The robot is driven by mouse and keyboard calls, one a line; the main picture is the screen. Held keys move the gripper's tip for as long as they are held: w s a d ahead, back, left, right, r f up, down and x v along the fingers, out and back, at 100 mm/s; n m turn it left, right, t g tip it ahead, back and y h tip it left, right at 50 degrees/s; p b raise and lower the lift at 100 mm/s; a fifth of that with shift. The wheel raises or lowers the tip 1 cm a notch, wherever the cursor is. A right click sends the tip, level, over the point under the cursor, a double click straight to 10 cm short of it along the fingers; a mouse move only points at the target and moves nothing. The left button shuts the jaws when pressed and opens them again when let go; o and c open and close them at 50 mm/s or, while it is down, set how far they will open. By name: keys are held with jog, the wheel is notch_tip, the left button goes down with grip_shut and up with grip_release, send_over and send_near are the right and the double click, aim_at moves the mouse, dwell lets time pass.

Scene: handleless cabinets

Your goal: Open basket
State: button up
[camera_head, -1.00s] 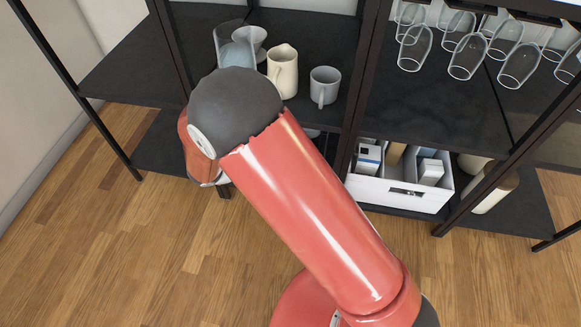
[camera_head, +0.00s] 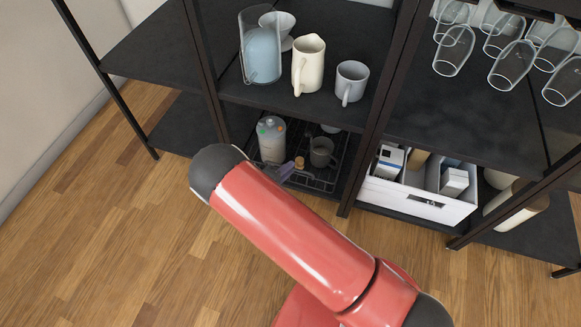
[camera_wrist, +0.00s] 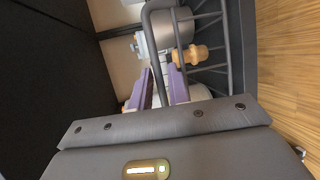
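The basket (camera_head: 325,183) is a dark wire basket on the lower shelf of the middle bay, holding a bottle, a mug and small items. In the wrist view, its dark wire rim (camera_wrist: 150,30) runs down toward my gripper. My gripper (camera_head: 287,170) is at the basket's front left in the head view, partly hidden by my arm. In the wrist view, the purple fingers of my gripper (camera_wrist: 162,72) stand apart, with the rim bar between them. I cannot tell whether either finger touches the bar.
A white box (camera_head: 415,203) with cartons stands right of the basket, past a dark post (camera_head: 375,110). A blue-grey jug (camera_head: 262,55), a cream pitcher (camera_head: 308,65) and a grey mug (camera_head: 351,82) stand on the shelf above. The wooden floor (camera_head: 130,250) in front is clear.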

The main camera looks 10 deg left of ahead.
jog(key=shift+x, duration=0.75)
grip_shut()
